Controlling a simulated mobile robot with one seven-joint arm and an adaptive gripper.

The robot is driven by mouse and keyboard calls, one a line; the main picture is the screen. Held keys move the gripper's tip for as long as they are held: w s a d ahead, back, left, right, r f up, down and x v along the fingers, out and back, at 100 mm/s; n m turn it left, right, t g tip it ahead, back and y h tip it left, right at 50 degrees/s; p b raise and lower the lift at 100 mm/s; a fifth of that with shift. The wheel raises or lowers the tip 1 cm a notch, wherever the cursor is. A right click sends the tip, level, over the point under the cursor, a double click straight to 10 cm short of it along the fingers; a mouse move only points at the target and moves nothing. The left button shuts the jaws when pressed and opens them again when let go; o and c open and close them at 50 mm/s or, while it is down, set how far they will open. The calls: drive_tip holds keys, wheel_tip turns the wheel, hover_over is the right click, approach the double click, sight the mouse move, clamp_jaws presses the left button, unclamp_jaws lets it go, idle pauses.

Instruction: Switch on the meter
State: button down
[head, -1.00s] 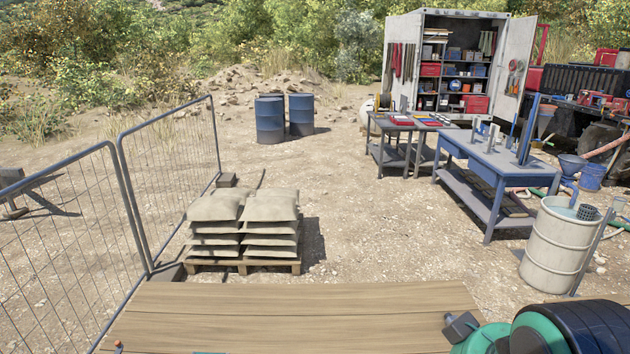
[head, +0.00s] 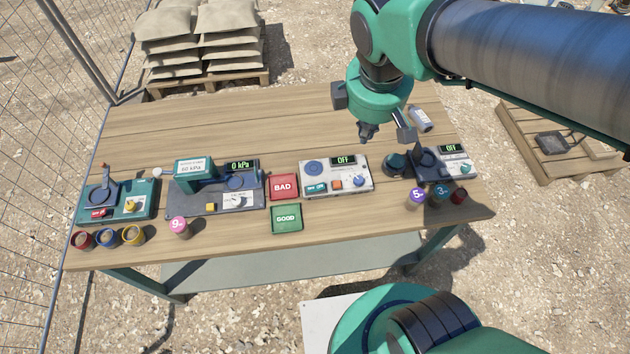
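Two devices on the wooden table (head: 250,125) have displays reading OFF, in the head view. One is a pale box (head: 322,192) right of centre, with a round blue pad, a red-and-teal switch, an orange button and a blue knob. The other is a smaller unit (head: 455,169) at the right, with a dark stand and a teal knob. The frames do not show which is the meter. My gripper (head: 369,133) hangs above the table, behind the pale box and apart from it. Its fingers are too small and dark to tell open from shut.
Left are a teal unit (head: 134,211) and a press reading 0 kPa (head: 215,204). A red BAD tray (head: 284,187) and green GOOD tray (head: 287,218) lie mid-table. Numbered pots, including a pink one (head: 180,228), stand in front. A cylinder (head: 420,121) lies behind right.

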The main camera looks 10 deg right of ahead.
sight(320, 187)
drive_tip(key=w+a+f+n+g+h, duration=0.1)
drive_tip(key=w+a+f+n, duration=0.2)
drive_tip(key=a+f+n, duration=0.2)
drive_tip(key=w+a+f+n+h, duration=0.2)
drive_tip(key=a+f+n, duration=0.3)
drive_tip(key=f+n, duration=0.3)
drive_tip(key=w+a+f+n+g+h, duration=0.1)
drive_tip(key=w+a+f+n, duration=0.3)
drive_tip(key=f+n, duration=0.3)
drive_tip(key=a+n, duration=0.1)
drive_tip(key=n, duration=0.2)
drive_tip(key=shift+w+f+n+g, duration=0.25)
drive_tip(key=shift+f+n+g, duration=0.05)
drive_tip(key=shift+f, duration=0.1)
drive_tip(key=b+x, duration=0.3)
drive_tip(key=x, duration=1)
drive_tip(key=shift+d+f, duration=0.2)
drive_tip(key=shift+d, duration=0.1)
drive_tip(key=shift+s+d+p, duration=0.1)
drive_tip(key=shift+d+p, duration=0.05)
drive_tip(key=shift+p, duration=0.35)
